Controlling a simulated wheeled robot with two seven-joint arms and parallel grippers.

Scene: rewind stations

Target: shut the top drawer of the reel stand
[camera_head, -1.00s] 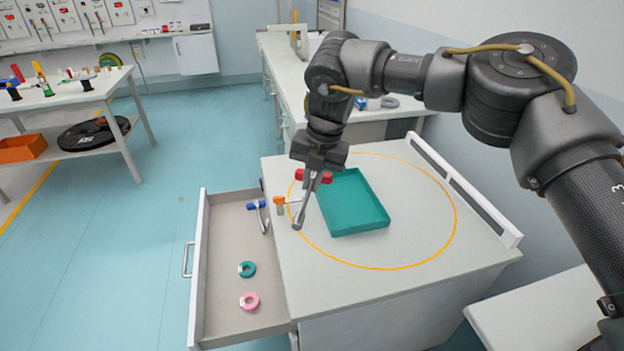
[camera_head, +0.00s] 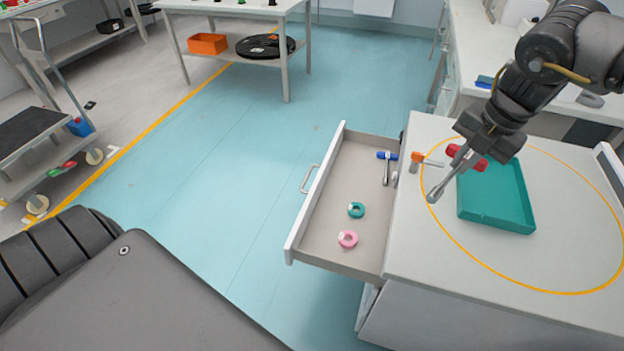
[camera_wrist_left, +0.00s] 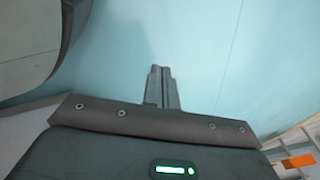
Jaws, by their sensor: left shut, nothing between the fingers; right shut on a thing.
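The reel stand (camera_head: 420,262) has its top drawer (camera_head: 338,222) pulled out to the left, with a handle (camera_head: 310,178) on its front. A blue-headed tool (camera_head: 387,156), a teal ring (camera_head: 356,210) and a pink ring (camera_head: 348,239) lie in the drawer. My right gripper (camera_head: 468,158) is above the stand top, shut on what looks like a red-headed tool (camera_head: 476,163) with a grey shaft. My left gripper (camera_wrist_left: 161,72) is shut and empty over the floor in the left wrist view. It does not show in the head view.
A teal tray (camera_head: 510,212) and an orange-headed tool (camera_head: 420,159) are on the stand top. The blue floor (camera_head: 240,190) left of the drawer is clear. A table (camera_head: 240,8) with an orange bin (camera_head: 208,44) on its shelf stands behind.

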